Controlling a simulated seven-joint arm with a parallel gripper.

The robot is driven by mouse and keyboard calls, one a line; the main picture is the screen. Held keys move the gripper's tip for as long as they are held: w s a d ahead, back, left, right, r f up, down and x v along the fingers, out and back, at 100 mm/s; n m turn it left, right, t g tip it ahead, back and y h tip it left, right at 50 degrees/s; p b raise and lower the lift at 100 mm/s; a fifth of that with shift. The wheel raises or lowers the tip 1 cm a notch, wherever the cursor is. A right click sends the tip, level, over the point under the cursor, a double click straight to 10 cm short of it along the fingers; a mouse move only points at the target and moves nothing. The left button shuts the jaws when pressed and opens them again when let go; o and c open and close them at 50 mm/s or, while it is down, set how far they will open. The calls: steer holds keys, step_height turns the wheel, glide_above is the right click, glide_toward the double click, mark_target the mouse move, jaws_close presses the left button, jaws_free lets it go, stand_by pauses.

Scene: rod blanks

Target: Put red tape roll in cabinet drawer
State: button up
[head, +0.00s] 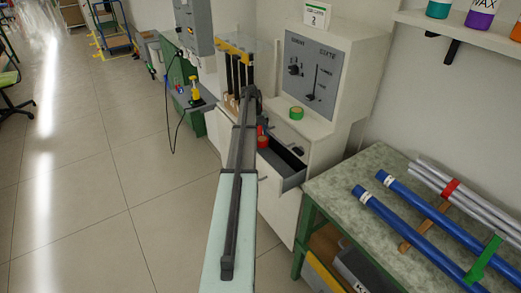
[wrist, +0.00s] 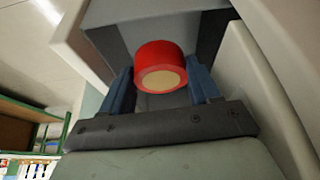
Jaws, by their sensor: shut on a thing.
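The red tape roll (wrist: 162,58) sits between the two blue fingers of my gripper (wrist: 162,76) in the wrist view, its pale core facing the camera. My gripper is shut on it. In the head view the red roll (head: 262,141) shows beside my arm, at the left end of the open cabinet drawer (head: 293,181). The grey drawer also shows behind the roll in the wrist view. I cannot tell whether the roll touches the drawer; my arm hides part of this area.
A green tape roll (head: 296,113) rests on the cabinet ledge above the drawer. A workbench (head: 338,188) with blue and grey rods stands close at right. A wall shelf (head: 470,30) holds cans.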

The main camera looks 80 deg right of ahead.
steer(key=shift+f, duration=3.8)
steer(key=shift+f, duration=0.1)
steer(key=o, duration=0.8)
steer(key=v, duration=1.2)
